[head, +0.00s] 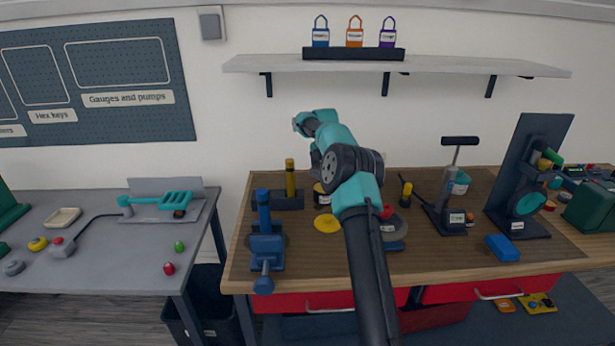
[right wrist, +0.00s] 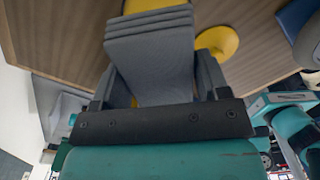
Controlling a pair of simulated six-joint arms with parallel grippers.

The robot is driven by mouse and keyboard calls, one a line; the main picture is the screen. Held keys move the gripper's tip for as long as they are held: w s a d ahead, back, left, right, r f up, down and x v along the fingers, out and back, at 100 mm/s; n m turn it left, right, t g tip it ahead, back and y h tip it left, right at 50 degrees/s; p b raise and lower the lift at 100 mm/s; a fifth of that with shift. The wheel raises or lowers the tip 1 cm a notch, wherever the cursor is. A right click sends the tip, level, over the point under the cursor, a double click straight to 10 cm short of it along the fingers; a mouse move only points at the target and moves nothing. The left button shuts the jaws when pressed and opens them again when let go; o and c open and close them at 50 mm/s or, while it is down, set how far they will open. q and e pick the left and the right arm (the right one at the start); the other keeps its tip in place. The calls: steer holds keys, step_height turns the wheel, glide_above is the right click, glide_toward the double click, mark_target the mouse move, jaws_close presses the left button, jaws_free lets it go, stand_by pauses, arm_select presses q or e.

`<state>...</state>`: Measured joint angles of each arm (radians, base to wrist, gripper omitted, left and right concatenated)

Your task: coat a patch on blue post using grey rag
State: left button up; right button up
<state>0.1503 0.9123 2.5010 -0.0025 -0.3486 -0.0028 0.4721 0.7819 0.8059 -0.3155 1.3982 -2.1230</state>
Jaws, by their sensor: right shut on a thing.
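The blue post (head: 264,212) stands upright in a blue vise-like holder (head: 266,250) at the wooden bench's left front. It does not show clearly in the right wrist view. The grey rag (right wrist: 150,48) fills the middle of the right wrist view as a folded, layered pad. My right gripper (right wrist: 160,68) is shut on it. In the head view my right arm reaches over the bench, right of and beyond the blue post; its own links hide the gripper and rag there. My left gripper is in neither view.
A yellow post (head: 290,178) stands in a dark block behind the blue post. A tin (head: 321,195) and a yellow disc (head: 327,224) lie close to my right arm. A pump (head: 450,190) and a blue block (head: 503,247) are farther right. Bench between is partly clear.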

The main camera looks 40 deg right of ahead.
steer(key=shift+w+d+r, duration=0.15)
steer(key=shift+d, duration=0.4)
steer(key=shift+f, duration=3)
steer(key=shift+f, duration=0.65)
steer(key=shift+r, duration=0.1)
stand_by(0.4)
steer(key=shift+r, duration=3.55)
